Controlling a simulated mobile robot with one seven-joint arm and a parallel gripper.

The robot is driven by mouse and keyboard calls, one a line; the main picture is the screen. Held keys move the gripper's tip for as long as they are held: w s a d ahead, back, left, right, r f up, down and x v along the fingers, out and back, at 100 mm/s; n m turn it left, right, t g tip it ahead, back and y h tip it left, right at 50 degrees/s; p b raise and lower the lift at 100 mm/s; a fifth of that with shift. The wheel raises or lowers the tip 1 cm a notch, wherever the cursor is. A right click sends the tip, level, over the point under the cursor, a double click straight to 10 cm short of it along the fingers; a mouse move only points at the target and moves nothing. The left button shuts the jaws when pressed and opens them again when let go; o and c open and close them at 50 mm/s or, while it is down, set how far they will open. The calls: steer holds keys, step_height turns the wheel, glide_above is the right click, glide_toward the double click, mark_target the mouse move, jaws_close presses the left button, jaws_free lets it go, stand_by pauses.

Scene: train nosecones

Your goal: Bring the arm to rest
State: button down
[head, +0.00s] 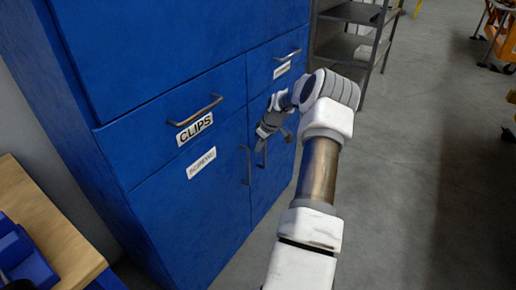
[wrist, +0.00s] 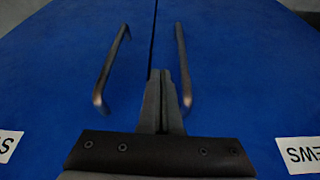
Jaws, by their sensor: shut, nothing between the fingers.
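The fingers lie between two upright door handles, one on the left (wrist: 113,68) and one on the right (wrist: 183,68), close to the seam between the doors. I cannot tell whether the fingers touch the cabinet.
A drawer marked CLIPS has a handle (head: 196,109); a second drawer handle (head: 287,55) is to its right. Both drawers and doors look closed. A wooden table (head: 40,215) with blue bins (head: 22,255) stands at the lower left. Grey shelving (head: 352,45) stands behind.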

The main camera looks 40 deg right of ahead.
steer(key=p+v, duration=0.1)
steer(key=v, duration=0.8)
steer(key=shift+d, duration=0.15)
steer(key=shift+w, duration=0.1)
